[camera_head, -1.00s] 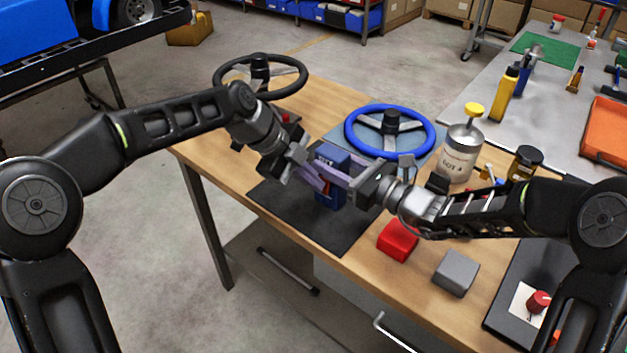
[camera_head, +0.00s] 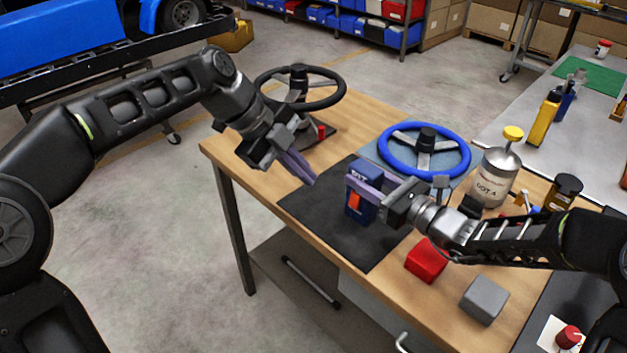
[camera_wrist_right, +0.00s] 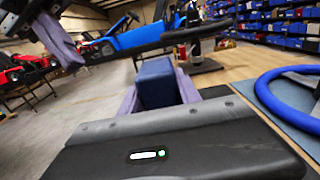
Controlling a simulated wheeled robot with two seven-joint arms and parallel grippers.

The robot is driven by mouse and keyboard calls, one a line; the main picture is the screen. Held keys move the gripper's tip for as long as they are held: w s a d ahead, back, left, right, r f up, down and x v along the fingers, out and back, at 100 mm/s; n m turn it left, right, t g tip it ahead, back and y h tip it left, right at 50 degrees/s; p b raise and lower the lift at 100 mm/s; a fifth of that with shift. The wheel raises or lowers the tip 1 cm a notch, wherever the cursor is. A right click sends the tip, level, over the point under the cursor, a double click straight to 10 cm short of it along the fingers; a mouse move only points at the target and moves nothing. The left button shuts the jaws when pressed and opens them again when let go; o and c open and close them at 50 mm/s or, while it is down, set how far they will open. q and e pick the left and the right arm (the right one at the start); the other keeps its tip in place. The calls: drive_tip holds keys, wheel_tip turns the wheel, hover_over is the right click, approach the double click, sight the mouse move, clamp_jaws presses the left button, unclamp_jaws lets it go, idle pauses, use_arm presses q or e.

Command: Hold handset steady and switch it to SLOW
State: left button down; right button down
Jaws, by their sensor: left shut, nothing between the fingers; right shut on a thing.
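The handset is a dark blue box (camera_head: 357,209) with an orange-red switch on its front. It stands upright on the black mat (camera_head: 322,232) in the head view. My right gripper (camera_head: 364,185) is shut on the handset's upper part from the right, and one finger crosses its face. The right wrist view shows the handset's top (camera_wrist_right: 157,84) between my purple fingers. My left gripper (camera_head: 305,170) is shut and empty, apart from the handset to its upper left. The switch's setting is too small to read.
A black steering wheel (camera_head: 335,96) and a blue steering wheel (camera_head: 462,165) stand behind the mat. A red block (camera_head: 426,262), a grey block (camera_head: 484,301) and a silver canister (camera_head: 494,179) are to the right. The mat's front is clear.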

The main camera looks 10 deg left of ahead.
sight(355, 200)
use_arm(q)
drive_tip(key=shift+s+a+f, duration=0.2)
drive_tip(key=shift+a+f, duration=0.1)
drive_tip(key=shift+f, duration=0.35)
drive_tip(key=shift+d, duration=0.1)
drive_tip(key=x, duration=1)
drive_tip(key=shift+w+d+f, duration=0.2)
drive_tip(key=shift+w+d, duration=0.6)
drive_tip(key=shift+w, duration=0.2)
drive_tip(key=shift+w+d+f, duration=0.1)
drive_tip(key=shift+w+d, duration=0.25)
drive_tip(key=shift+w, duration=0.25)
